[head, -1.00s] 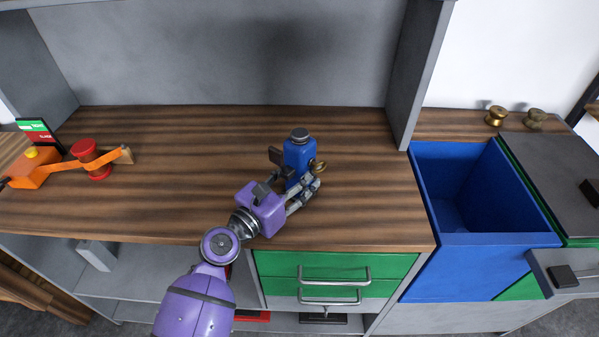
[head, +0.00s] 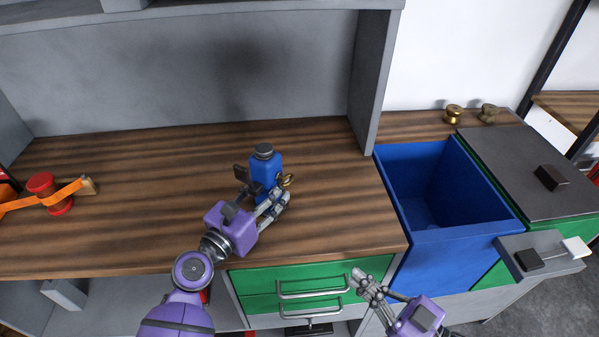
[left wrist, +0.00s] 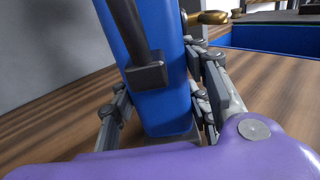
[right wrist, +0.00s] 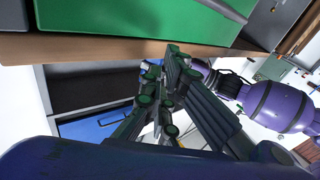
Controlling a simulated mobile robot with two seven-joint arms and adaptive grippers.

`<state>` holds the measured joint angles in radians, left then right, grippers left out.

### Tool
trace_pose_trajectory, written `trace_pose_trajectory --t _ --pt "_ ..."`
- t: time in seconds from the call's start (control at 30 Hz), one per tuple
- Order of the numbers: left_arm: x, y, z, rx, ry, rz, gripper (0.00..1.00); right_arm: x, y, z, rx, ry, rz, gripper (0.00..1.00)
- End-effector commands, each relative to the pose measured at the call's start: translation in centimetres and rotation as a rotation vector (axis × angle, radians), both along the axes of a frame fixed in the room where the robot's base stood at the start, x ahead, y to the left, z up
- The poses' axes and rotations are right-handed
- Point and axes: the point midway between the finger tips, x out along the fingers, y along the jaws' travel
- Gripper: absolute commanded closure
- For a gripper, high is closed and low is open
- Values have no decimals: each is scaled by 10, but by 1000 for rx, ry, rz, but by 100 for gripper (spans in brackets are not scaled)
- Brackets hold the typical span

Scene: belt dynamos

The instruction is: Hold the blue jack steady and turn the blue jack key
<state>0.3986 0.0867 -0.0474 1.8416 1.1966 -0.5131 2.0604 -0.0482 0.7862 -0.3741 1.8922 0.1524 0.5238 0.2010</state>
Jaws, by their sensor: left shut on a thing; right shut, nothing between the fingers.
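The blue jack (head: 265,172) stands upright on the wooden worktop, with a dark round cap on top and a dark lever at its left. A brass key (head: 287,180) sticks out of its right side; it also shows at the top of the left wrist view (left wrist: 208,18). My left gripper (head: 274,203) is shut on the jack's lower body (left wrist: 160,100), one finger on each side. My right gripper (head: 361,283) is shut and empty in front of the green drawers, lower than the worktop and apart from the jack.
A blue bin (head: 440,230) stands right of the worktop (head: 120,200). Green drawers (head: 290,280) with metal handles are below the front edge. An orange tool with a red spool (head: 45,190) lies at the left. Brass knobs (head: 453,114) stand at the back right. The worktop around the jack is clear.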

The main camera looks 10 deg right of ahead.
Motion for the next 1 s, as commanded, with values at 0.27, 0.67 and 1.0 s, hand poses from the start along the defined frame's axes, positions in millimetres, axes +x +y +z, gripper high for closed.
trace_pose_trajectory --t 0.27,0.67,1.0 --pt "0 -1 -2 1 3 -2 100 78 30 144 219 -106 205 100" --pt "-1 -1 -2 1 3 -2 100 105 59 189 270 -114 260 100" --pt "-1 -1 -2 2 4 -2 100 145 114 212 270 -113 259 100"
